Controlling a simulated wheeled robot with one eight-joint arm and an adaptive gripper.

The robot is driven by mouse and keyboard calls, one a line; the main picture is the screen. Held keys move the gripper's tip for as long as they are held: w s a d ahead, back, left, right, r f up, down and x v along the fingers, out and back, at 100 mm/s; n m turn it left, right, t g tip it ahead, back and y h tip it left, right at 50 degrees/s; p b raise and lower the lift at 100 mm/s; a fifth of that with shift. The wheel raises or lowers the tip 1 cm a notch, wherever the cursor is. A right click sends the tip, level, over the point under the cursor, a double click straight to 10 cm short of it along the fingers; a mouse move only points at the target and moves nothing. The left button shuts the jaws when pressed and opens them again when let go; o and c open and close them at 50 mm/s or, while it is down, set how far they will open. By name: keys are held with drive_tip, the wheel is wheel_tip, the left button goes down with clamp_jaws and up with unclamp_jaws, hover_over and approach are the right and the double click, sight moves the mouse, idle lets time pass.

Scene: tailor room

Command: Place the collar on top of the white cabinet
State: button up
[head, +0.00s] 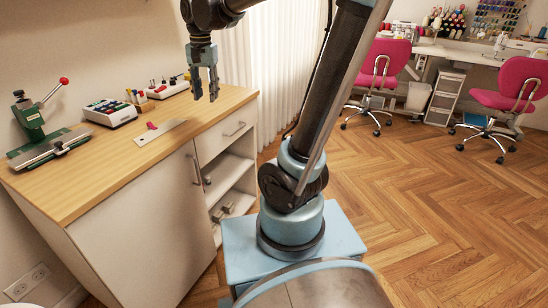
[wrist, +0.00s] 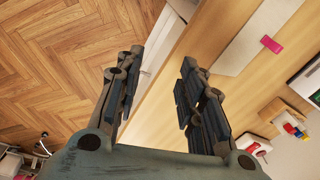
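The white cabinet (head: 150,225) with a wooden top (head: 95,178) stands at the left in the head view. Its top and front edge also show in the wrist view (wrist: 215,50). My gripper (head: 205,97) hangs above the right end of the top, fingers pointing down. In the wrist view my gripper (wrist: 155,90) has its fingers apart, with nothing between them, near the cabinet's edge. I cannot make out a collar in either view. Small items (head: 222,211) lie on the cabinet's open shelves, too small to identify.
A green press with a red-knobbed lever (head: 32,120), a rack of colored pieces (head: 110,112), a tool holder (head: 167,88) and a flat pale plate with a pink-red item (head: 158,131) occupy the top. Its front-left part is bare. Pink chairs (head: 385,62) stand beyond open floor.

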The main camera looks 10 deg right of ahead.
drive_tip(key=s+d+f+n+t, duration=0.1)
drive_tip(key=s+d+f+n, duration=0.4)
drive_tip(key=s+d+f, duration=1.2)
drive_tip(key=shift+s+d+f, duration=0.25)
drive_tip(key=shift+s+d, duration=0.35)
drive_tip(key=shift+d, duration=0.35)
drive_tip(key=shift+w+f, duration=0.2)
drive_tip(key=shift+w, duration=0.2)
drive_tip(key=shift+a, duration=0.15)
